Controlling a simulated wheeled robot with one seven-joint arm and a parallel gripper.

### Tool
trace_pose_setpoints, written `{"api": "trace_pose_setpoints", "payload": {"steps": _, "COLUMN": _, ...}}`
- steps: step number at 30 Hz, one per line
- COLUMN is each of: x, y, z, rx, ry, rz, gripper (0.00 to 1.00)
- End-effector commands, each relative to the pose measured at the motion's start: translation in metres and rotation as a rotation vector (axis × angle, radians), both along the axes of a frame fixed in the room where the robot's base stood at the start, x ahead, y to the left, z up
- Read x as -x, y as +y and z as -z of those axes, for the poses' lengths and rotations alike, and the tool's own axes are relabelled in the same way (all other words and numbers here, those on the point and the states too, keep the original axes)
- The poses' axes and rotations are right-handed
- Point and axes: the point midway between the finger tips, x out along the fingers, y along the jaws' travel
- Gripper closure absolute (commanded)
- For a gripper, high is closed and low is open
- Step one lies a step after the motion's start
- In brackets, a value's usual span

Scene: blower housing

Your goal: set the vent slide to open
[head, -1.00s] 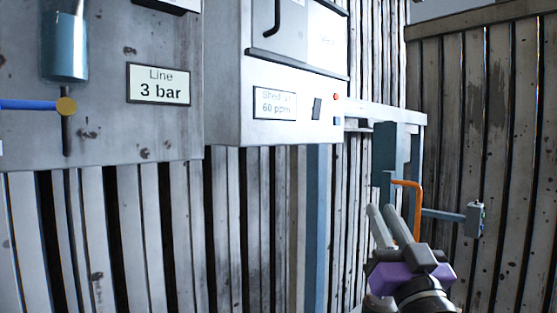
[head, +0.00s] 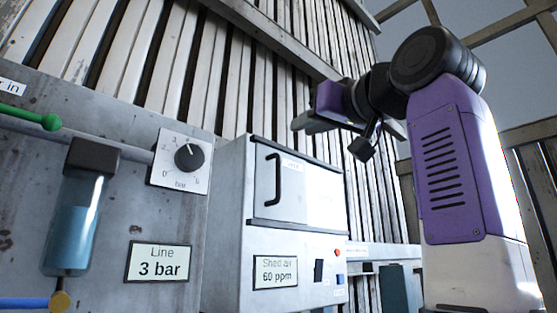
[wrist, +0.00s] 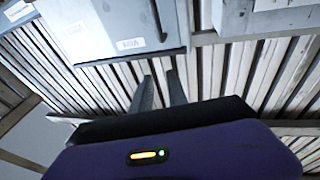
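The vent appears to be on the pale metal cabinet (head: 225,235). Its front has a grey panel with a black bar handle (head: 272,180) on the left and a whiter panel (head: 325,205) on the right. A small label (head: 293,165) sits near the top; I cannot read it here. I cannot tell the slide's setting. My gripper (head: 300,124) is raised in front of the cabinet's upper right, apart from the handle. In the wrist view, the two fingers (wrist: 160,76) stand apart with nothing between them; the handle (wrist: 158,20) lies beyond their tips.
At left, a panel carries a pressure dial (head: 186,158), a blue-filled cylinder (head: 75,225), a green lever (head: 45,121) and a blue lever (head: 25,302). The cabinet's lower front has a "Shed air 60 ppm" plate (head: 275,272), a black switch (head: 318,270) and a red button (head: 338,252).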

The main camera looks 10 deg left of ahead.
Motion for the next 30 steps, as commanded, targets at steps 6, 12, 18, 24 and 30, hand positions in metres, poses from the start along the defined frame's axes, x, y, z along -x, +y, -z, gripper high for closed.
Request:
{"api": "trace_pose_setpoints", "payload": {"steps": 6, "x": -0.004, "y": 0.015, "z": 0.041, "rx": 0.124, "ry": 0.145, "rz": -0.051, "gripper": 0.81}}
{"api": "trace_pose_setpoints", "payload": {"steps": 12, "x": -0.016, "y": 0.027, "z": 0.045, "rx": 0.144, "ry": 0.163, "rz": -0.056, "gripper": 0.81}}
{"api": "trace_pose_setpoints", "payload": {"steps": 18, "x": -0.04, "y": 0.047, "z": 0.044, "rx": 0.143, "ry": 0.163, "rz": -0.055, "gripper": 0.81}}
{"api": "trace_pose_setpoints", "payload": {"steps": 24, "x": -0.058, "y": 0.062, "z": 0.045, "rx": 0.141, "ry": 0.162, "rz": -0.055, "gripper": 0.81}}
{"api": "trace_pose_setpoints", "payload": {"steps": 30, "x": -0.063, "y": 0.067, "z": 0.047, "rx": 0.141, "ry": 0.158, "rz": -0.054, "gripper": 0.81}}
